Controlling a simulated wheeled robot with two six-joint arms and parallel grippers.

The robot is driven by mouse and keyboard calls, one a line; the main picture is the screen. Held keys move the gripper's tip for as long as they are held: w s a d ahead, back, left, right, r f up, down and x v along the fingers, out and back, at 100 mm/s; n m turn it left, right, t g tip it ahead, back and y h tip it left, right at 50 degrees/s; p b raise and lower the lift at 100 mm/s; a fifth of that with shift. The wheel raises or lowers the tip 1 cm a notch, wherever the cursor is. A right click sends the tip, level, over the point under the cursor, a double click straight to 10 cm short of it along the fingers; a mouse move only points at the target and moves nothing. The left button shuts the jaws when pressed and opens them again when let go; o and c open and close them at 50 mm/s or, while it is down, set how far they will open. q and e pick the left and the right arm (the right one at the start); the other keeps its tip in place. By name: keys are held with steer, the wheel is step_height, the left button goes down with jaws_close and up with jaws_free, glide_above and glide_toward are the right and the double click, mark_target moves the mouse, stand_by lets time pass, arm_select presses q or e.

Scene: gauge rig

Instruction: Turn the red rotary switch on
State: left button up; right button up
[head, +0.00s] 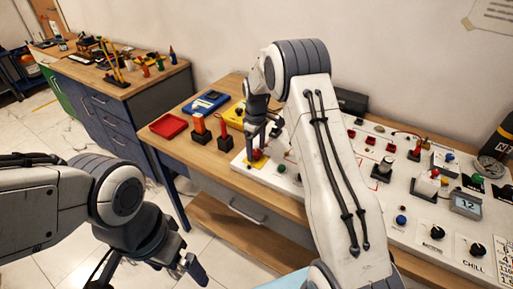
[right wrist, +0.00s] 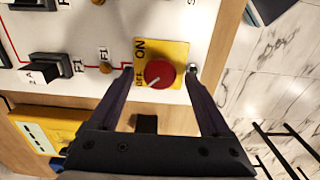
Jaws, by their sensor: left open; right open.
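The red rotary switch (right wrist: 159,74) is a round knob on a yellow plate (right wrist: 178,50) lettered ON and OFF. Its pale mark points towards the OFF side. In the head view the switch (head: 257,155) is at the left end of the white panel, partly hidden by my right gripper. My right gripper (head: 262,136) is open, pointing down over the switch. In the right wrist view its two fingers are on either side of the knob, with gaps visible; contact cannot be told. My left gripper (head: 182,266) is open and empty, low over the floor in front of the table.
The white panel (head: 395,219) carries several other switches and knobs to the right. A red tray (head: 168,126), a blue case (head: 205,103) and red-handled tools on black blocks (head: 200,130) stand left of it. A second bench (head: 110,85) is at the back left.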

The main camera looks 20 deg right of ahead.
steer(key=shift+f, duration=0.15)
jaws_close()
